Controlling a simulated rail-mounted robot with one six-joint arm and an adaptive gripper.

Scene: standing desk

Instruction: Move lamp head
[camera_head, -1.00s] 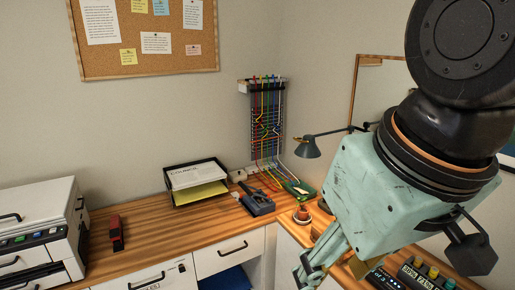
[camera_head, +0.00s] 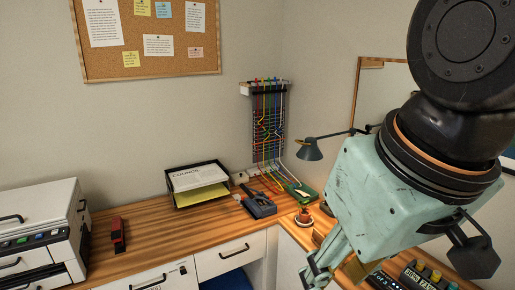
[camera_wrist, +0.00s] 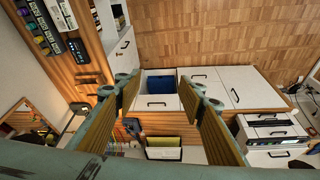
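The lamp head (camera_head: 310,149) is a dark grey cone on a thin arm, over the right part of the desk in the head view. The lamp arm runs right from it and passes behind my arm. My gripper (camera_head: 316,276) is low and to the right of centre in the head view, nearer the camera than the lamp head, and does not touch it. In the wrist view the two fingers of my gripper (camera_wrist: 166,98) stand wide apart with nothing between them. I cannot make out the lamp head clearly in the wrist view.
A black paper tray (camera_head: 198,184), red stapler (camera_head: 118,235) and printer (camera_head: 38,235) are further left. A cable rack (camera_head: 266,125) hangs behind. Desk between stapler and tray is clear.

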